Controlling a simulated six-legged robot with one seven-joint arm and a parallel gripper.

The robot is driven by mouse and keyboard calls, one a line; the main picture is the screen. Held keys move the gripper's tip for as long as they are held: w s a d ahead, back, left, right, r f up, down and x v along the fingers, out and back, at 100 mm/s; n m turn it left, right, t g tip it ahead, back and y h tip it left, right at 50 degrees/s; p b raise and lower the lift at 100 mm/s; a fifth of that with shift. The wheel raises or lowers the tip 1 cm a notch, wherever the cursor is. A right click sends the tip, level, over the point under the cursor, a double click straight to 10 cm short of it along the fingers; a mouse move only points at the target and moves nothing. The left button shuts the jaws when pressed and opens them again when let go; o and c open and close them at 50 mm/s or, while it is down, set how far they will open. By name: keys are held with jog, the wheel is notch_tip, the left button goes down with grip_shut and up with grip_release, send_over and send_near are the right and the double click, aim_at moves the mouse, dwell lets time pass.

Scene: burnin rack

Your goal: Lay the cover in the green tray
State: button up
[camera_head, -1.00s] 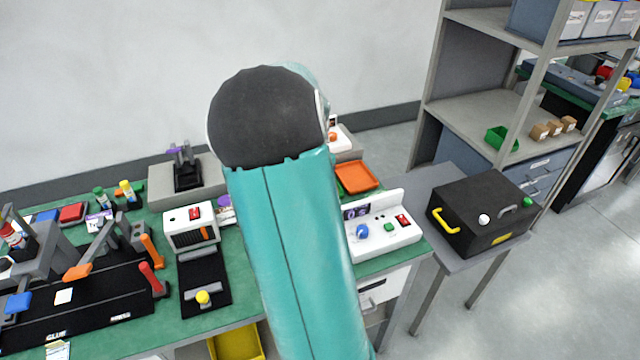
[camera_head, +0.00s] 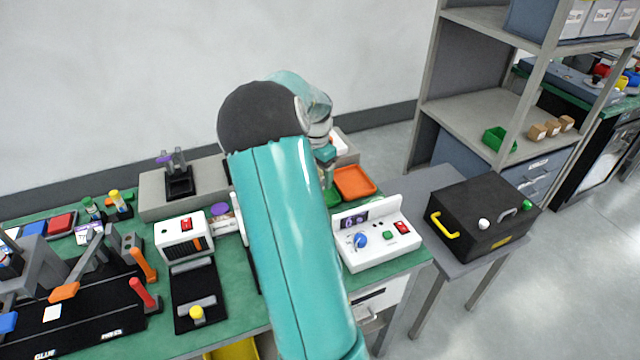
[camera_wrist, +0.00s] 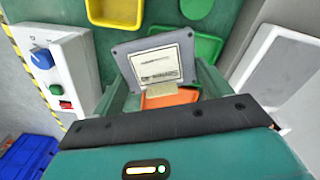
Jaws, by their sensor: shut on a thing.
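My gripper (camera_wrist: 161,90) is shut on the cover (camera_wrist: 158,58), a flat grey plate with a pale printed label. The cover is held up in front of the fingers, above the bench. The green tray (camera_wrist: 213,46) lies just beyond it in the wrist view, partly hidden behind the cover. In the head view a bit of the green tray (camera_head: 330,196) shows beside my arm, left of the orange tray. My arm hides the cover in that view.
The orange tray (camera_head: 355,182) is beside the green tray. A yellow tray (camera_wrist: 115,12) also lies close by in the wrist view. A white control box (camera_head: 376,236) with knob and buttons stands at the bench's right end. A black case (camera_head: 482,215) sits on the side table.

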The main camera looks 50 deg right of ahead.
jog(key=d+f, duration=0.1)
jog(key=f, duration=0.1)
jog(key=w+d+f, duration=0.1)
jog(key=d+f, duration=0.1)
jog(key=w+d+f, duration=0.1)
jog(key=f, duration=0.1)
jog(key=shift+w+d, duration=0.25)
jog(key=shift+d, duration=0.15)
jog(key=shift+d+f, duration=0.15)
jog(key=shift+w+d+f, duration=0.1)
jog(key=shift+f, duration=1.5)
jog(key=shift+f, duration=0.15)
jog(key=o, duration=0.7)
jog(key=shift+o, duration=0.2)
notch_tip(320, 180, up, 12)
jog(key=shift+r, duration=0.2)
